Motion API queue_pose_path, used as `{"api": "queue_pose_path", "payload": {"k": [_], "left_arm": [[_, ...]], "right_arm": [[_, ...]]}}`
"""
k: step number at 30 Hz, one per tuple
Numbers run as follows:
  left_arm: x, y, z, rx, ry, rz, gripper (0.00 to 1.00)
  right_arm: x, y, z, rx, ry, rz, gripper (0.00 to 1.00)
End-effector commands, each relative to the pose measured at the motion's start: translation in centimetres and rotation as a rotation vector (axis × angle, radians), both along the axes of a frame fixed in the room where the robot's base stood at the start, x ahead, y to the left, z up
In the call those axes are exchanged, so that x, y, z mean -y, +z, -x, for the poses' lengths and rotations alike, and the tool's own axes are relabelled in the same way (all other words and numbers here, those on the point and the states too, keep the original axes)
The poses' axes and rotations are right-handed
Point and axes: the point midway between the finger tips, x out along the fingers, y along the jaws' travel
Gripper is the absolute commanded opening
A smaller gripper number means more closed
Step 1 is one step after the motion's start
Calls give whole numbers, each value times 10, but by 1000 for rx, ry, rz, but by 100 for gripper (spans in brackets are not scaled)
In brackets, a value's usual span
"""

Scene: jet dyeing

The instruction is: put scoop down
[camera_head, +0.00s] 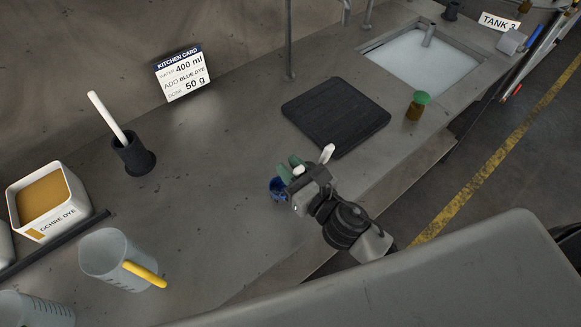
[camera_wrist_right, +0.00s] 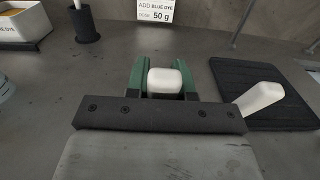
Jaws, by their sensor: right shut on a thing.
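My right gripper (camera_head: 293,168) is over the grey worktop near its front edge, with green fingers closed on the scoop. A white part of the scoop (camera_wrist_right: 165,80) sits between the fingers in the right wrist view. A white handle-like end (camera_head: 327,153) sticks out to the right of the gripper. A small dark blue part (camera_head: 277,188) shows just below and left of the fingers; it may be the scoop's bowl or its contents. The gripper hides much of the scoop, and I cannot tell whether it touches the worktop. My left gripper is not in view.
A black mat (camera_head: 335,115) lies bare behind the gripper. A green-capped jar (camera_head: 417,106) and a sink (camera_head: 421,62) are to the right. At left are a black holder with a white stick (camera_head: 133,157), an ochre dye tub (camera_head: 72,212) and a yellow-handled jug (camera_head: 108,258). Worktop between is clear.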

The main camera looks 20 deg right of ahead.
Motion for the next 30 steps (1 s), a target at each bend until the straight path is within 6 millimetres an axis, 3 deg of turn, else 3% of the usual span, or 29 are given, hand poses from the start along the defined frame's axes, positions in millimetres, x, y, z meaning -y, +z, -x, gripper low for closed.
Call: {"api": "queue_pose_path", "payload": {"k": [5, 6, 11, 21, 26, 30], "left_arm": [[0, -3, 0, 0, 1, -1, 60], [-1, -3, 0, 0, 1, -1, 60], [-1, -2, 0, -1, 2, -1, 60], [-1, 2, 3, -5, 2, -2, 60], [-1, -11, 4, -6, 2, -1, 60], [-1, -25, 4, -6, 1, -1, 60]], "right_arm": [[0, -3, 0, 1, 0, 1, 0], [0, -4, 0, 0, 0, 1, 24], [0, -2, 0, 0, 0, 0, 48], [0, 3, 0, 0, 0, 0, 48], [9, -4, 22, -2, 0, 2, 48], [21, -6, 52, -4, 0, 1, 48]]}}
